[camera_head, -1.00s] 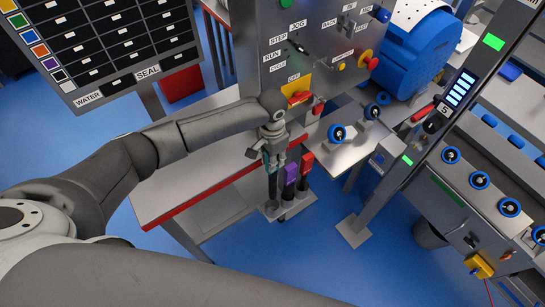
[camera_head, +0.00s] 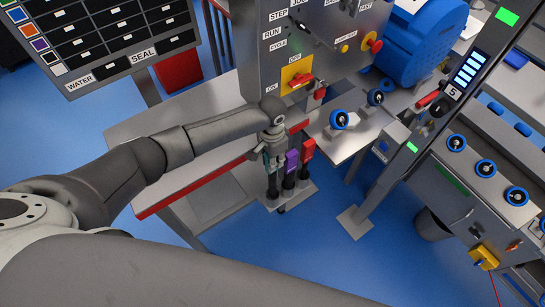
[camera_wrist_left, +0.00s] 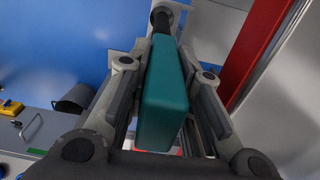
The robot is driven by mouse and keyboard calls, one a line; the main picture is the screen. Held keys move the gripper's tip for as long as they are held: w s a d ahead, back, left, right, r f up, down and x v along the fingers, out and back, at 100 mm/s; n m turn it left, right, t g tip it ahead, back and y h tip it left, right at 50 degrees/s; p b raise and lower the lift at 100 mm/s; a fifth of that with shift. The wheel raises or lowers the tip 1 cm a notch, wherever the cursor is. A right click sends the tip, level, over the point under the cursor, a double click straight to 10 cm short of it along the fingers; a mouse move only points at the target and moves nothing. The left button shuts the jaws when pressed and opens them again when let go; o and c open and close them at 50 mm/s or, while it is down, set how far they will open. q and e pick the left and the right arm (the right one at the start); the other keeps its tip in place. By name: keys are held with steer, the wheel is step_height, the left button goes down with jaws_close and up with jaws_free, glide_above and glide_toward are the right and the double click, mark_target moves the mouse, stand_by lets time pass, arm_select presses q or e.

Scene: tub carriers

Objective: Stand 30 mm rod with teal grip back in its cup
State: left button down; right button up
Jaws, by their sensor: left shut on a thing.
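My left gripper (camera_head: 271,160) is shut on the teal grip (camera_wrist_left: 166,92) of a rod; the grip fills the middle of the left wrist view between the two fingers. In the head view the gripper is at the left end of a small floor-level rack (camera_head: 296,194), with a dark shaft or cup (camera_head: 272,186) directly below it. I cannot tell whether the rod's tip is inside its cup. A purple-grip rod (camera_head: 291,160) and a red-grip rod (camera_head: 307,149) stand in dark cups just to the right. My right gripper is not in view.
A steel bench with a red edge (camera_head: 190,187) lies left of and behind the rack. A control panel (camera_head: 283,45) rises behind. A grey post (camera_head: 380,187) stands to the right. Blue floor is open in front of the rack.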

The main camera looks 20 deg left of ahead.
arm_select(q)
step_height(320, 180, down, 2)
steer(key=shift+f+b, duration=0.2)
steer(key=shift+b, duration=0.4)
steer(key=shift+f+b, duration=0.95)
steer(key=shift+f, duration=0.55)
steer(key=c, duration=1.2)
jaws_free()
step_height(320, 180, up, 12)
steer(key=shift+a, duration=0.1)
